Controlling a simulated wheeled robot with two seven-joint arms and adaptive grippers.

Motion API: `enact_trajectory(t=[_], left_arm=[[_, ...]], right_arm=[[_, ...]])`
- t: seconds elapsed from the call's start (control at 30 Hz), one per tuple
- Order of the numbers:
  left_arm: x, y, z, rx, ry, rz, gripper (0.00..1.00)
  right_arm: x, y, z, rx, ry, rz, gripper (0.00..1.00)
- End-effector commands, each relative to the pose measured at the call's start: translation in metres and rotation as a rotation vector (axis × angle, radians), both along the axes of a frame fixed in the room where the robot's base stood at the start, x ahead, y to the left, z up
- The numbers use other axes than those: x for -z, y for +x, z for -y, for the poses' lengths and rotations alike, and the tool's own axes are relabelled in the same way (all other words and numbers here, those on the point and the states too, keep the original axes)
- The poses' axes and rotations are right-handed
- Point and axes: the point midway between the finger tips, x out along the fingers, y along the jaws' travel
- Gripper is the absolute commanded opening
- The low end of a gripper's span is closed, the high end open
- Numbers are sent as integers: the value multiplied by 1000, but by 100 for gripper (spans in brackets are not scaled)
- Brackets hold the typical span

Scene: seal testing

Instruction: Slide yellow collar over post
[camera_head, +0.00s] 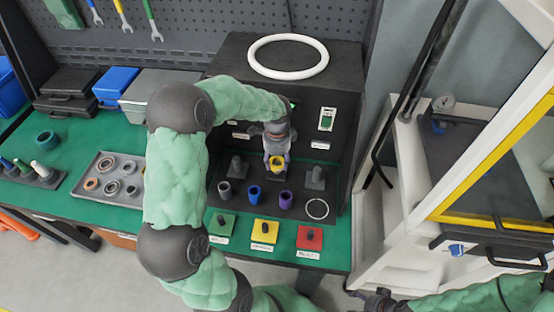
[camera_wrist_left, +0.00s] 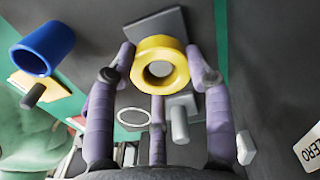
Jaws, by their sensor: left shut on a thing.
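The yellow collar (camera_head: 277,163) is held by my left gripper (camera_head: 276,158) inside the dark open-fronted box. In the left wrist view, the fingers of the gripper (camera_wrist_left: 164,72) close around the yellow collar (camera_wrist_left: 142,68). A light grey round end (camera_wrist_left: 159,69) shows in its hole, with a grey square plate (camera_wrist_left: 160,24) behind it. I cannot tell how far any post reaches into the collar. Grey posts on square bases stand to the left (camera_head: 237,167) and right (camera_head: 316,177) of the collar. My right gripper (camera_head: 366,295) is at the bottom edge, its jaws unclear.
Green (camera_head: 221,226), yellow (camera_head: 264,232) and red (camera_head: 309,238) pads line the front. A ring tray (camera_head: 128,200) lies left.

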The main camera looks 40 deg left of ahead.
Motion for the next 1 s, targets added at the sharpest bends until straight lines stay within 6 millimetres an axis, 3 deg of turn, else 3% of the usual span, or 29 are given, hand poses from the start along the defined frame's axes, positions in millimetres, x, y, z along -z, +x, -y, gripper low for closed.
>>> enact_trajectory(t=[1.0], left_arm=[[16, 0, 0, 0, -1, 1, 5]], right_arm=[[6, 0, 0, 0, 0, 0, 75]])
